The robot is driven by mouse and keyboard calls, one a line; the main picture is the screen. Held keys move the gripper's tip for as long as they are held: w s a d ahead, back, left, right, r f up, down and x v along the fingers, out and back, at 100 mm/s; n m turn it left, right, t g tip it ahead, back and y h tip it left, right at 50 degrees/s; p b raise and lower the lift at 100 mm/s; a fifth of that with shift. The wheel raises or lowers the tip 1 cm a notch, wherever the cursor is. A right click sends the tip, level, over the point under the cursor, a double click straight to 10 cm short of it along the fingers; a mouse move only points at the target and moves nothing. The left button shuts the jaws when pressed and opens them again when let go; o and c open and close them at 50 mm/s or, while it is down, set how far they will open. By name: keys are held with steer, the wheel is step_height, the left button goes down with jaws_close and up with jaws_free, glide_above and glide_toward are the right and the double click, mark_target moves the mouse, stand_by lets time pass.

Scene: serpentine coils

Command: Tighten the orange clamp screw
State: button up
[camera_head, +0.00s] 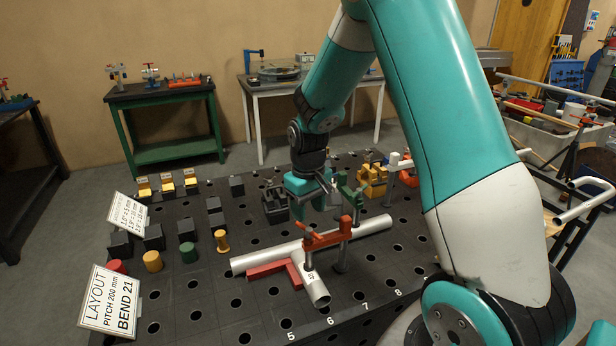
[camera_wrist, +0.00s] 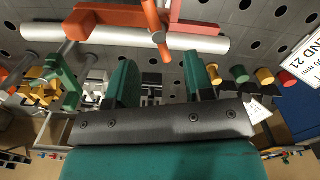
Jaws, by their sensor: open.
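The orange clamp screw (camera_wrist: 154,25) crosses the red clamp arm (camera_wrist: 108,15) at the top of the wrist view, with its short bar at the lower end. In the head view the screw (camera_head: 309,230) stands at the left end of the red clamp arm (camera_head: 328,238), above a silver pipe (camera_head: 376,226) on the black perforated table. My gripper (camera_wrist: 160,75) is open, and nothing shows between its green fingers. In the head view my gripper (camera_head: 318,200) is behind the clamp, apart from the screw. The screw's lower tip is hard to make out.
A green clamp (camera_head: 351,194) stands close to the right of my gripper, with yellow blocks (camera_head: 372,178) behind. A red square (camera_head: 272,268) and a second pipe (camera_head: 313,286) lie in front. Coloured pegs (camera_head: 188,252) and signs (camera_head: 110,301) stand at the left.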

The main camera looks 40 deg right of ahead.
mark_target(308, 229)
step_height(308, 229, up, 11)
steer(key=b, duration=0.1)
steer(key=shift+b, duration=0.3)
